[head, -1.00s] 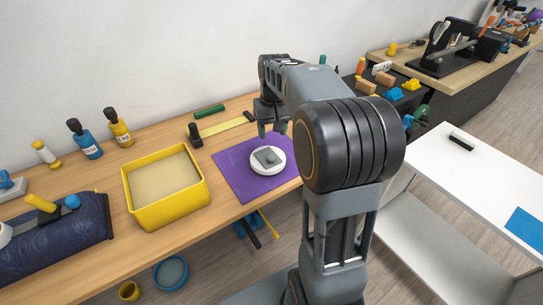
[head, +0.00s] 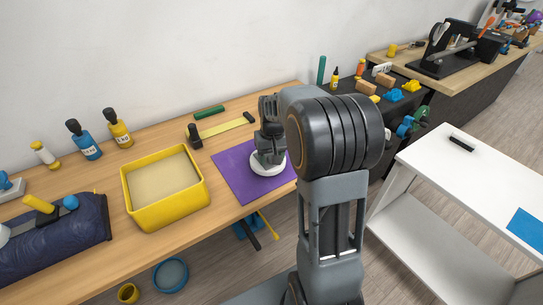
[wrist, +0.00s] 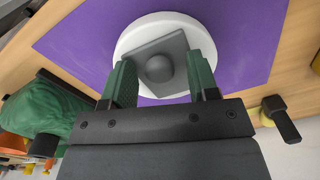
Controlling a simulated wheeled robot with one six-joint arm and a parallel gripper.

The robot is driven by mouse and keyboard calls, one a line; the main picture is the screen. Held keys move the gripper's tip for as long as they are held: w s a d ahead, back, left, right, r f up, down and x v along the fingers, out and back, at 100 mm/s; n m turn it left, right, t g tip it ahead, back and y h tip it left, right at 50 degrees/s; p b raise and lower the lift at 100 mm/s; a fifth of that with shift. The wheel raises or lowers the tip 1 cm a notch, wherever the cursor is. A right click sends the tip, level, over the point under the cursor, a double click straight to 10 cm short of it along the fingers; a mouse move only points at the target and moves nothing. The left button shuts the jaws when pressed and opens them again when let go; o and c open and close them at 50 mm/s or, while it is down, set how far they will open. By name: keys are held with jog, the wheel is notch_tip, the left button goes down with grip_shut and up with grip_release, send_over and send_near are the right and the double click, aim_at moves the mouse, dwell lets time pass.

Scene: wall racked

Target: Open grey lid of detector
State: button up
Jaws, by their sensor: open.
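The detector (head: 266,169) is a round white disc lying on a purple mat on the wooden bench. In the wrist view the white disc (wrist: 135,34) carries a grey square lid (wrist: 176,86) with a round knob (wrist: 159,68) in its middle. My gripper (head: 270,158) is over the detector and hides most of its top in the head view. In the wrist view my gripper (wrist: 163,82) is open, with one green finger at each side of the lid. Whether the fingers touch the lid cannot be told.
The purple mat (head: 233,170) surrounds the detector. A yellow bin (head: 165,215) stands to its left. A yellow-and-black clamp (head: 222,127) and a green tube (head: 209,111) lie behind. A white table (head: 465,185) stands at the right.

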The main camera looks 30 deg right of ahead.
grip_shut()
jog(key=shift+d, duration=0.15)
dwell(0.4)
